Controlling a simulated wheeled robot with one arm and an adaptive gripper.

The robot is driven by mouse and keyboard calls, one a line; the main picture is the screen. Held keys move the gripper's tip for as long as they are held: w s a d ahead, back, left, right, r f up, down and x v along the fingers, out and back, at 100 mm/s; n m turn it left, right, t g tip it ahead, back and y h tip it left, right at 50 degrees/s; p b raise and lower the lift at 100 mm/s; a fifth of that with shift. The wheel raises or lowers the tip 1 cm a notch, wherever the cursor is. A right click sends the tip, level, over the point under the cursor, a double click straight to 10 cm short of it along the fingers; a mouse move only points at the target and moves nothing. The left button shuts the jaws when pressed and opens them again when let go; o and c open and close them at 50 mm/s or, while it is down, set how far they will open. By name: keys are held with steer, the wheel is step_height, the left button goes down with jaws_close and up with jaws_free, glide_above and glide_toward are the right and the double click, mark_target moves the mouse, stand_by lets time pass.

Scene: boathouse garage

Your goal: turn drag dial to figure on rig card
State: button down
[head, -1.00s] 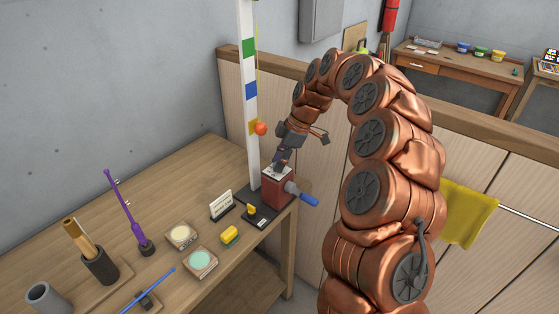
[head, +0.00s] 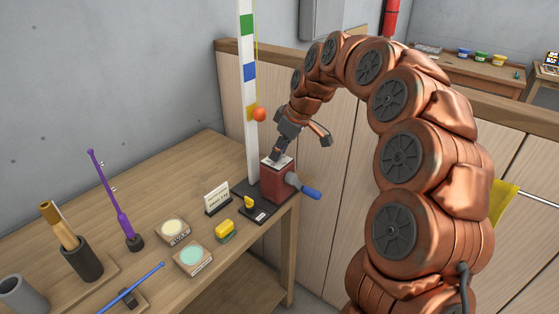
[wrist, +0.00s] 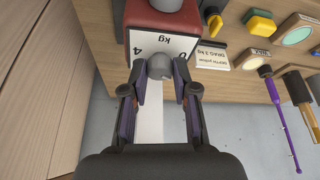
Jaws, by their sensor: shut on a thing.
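The drag dial is a small grey knob (wrist: 160,66) on a white scale plate (wrist: 176,45) with "kg" and a "4" showing, on top of a red box (head: 278,183). My gripper (wrist: 160,77) comes down over it from above, with its fingers shut on the knob. In the head view my gripper (head: 279,157) hides the dial. The rig card (head: 216,197) stands on the bench left of the box. In the wrist view the card (wrist: 213,53) appears upside down and reads "DEPTH yellow, DRAG 3 kg". I cannot make out a pointer on the dial.
A blue-handled crank (head: 310,193) sticks out right of the box. Behind stands a white post (head: 249,100) with coloured bands and an orange ball (head: 259,114) by the yellow one.

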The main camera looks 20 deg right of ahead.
steer(key=m+b, duration=0.2)
steer(key=shift+f+m+t+h, duration=0.15)
steer(key=shift+m+t+h, duration=0.15)
steer(key=shift+m+t, duration=0.1)
steer(key=m+h+b, duration=0.1)
steer(key=m+b, duration=0.1)
steer(key=shift+s+a+m, duration=0.1)
steer(key=shift+m, duration=0.3)
steer(key=m+h+b, duration=0.1)
steer(key=m, duration=0.1)
steer(key=m+h+b, duration=0.1)
steer(key=m, duration=0.2)
steer(key=shift+a+t, duration=0.2)
steer(key=shift+t, duration=0.2)
steer(key=m+h, duration=0.1)
steer(key=m, duration=0.2)
steer(key=m+h+b, duration=0.1)
steer(key=m, duration=0.1)
steer(key=shift+a+r+m+g, duration=0.15)
steer(key=shift+r+m+g, duration=0.05)
steer(key=shift+m+g, duration=0.2)
steer(key=m, duration=0.2)
steer(key=m+g+h, duration=0.1)
steer(key=m, duration=0.2)
steer(key=shift+w+a+h, duration=0.15)
steer(key=shift+w+h, duration=0.05)
steer(key=shift+h, duration=0.1)
steer(key=shift+g, duration=0.3)
steer(key=c, duration=0.9)
jaws_free()
